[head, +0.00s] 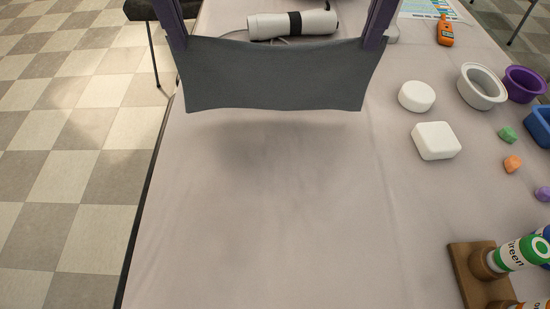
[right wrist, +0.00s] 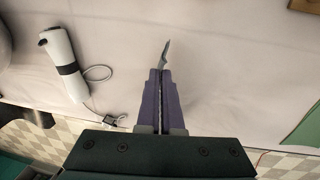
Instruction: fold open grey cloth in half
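The grey cloth (head: 275,78) hangs as a wide sheet above the table in the head view, held at its two upper corners. A shadow lies on the table below it. My left gripper (head: 180,42) is at the cloth's upper left corner and appears shut on it. My right gripper (head: 373,44) is at the upper right corner. In the right wrist view its purple fingers (right wrist: 162,75) are pressed together, with a thin strip of the cloth (right wrist: 165,52) sticking out past the tips.
The table (head: 250,230) is bare in the middle and front. A white cylindrical device (head: 270,26) with a black band lies behind the cloth. White soap pieces (head: 435,141), bowls (head: 482,88) and small coloured lumps (head: 508,135) are at right. A wooden holder (head: 470,270) with bottles stands front right.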

